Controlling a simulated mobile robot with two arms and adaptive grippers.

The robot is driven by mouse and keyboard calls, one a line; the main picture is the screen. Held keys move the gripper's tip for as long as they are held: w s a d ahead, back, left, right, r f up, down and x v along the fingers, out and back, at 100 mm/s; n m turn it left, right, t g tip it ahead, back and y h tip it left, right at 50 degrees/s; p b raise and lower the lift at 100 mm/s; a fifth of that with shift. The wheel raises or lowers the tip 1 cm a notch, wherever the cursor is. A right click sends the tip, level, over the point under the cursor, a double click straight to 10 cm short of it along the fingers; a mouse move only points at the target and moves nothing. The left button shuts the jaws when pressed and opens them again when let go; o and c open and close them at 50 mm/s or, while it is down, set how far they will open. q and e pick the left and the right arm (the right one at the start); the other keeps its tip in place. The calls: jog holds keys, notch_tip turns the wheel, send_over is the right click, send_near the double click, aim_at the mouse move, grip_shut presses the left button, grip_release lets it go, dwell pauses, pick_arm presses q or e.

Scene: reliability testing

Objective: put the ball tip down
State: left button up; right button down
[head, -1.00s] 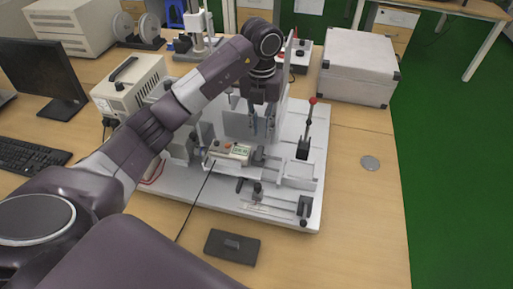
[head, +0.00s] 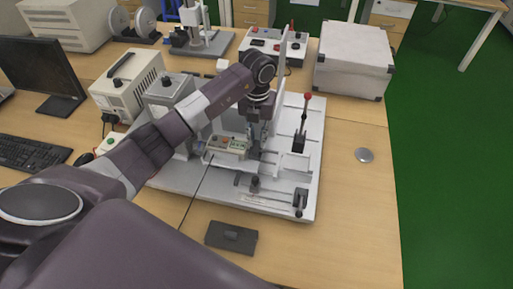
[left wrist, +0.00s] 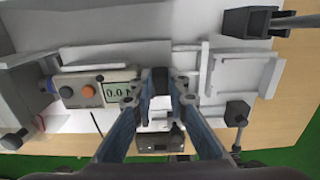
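My left gripper (head: 258,143) is over the middle of the white test rig (head: 230,201), just right of the force gauge (head: 228,146). In the left wrist view its two blue fingers (left wrist: 160,95) are apart at the tips. A dark part (left wrist: 160,78) shows between them; no firm contact with it can be made out. The gauge (left wrist: 85,91) shows about 0.0 on its display, left of the fingers. No ball tip can be clearly told; it may be hidden at the fingertips or too small. The right gripper is not seen.
A lever with a red ball knob (head: 308,97) stands upright on the rig's right side. A upright clear panel stands behind the gripper. A white case (head: 353,62), a metal disc (head: 364,155) and a dark block (head: 231,237) are around the rig. Bare table lies at front right.

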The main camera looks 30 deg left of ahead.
pick_arm(q)
grip_shut()
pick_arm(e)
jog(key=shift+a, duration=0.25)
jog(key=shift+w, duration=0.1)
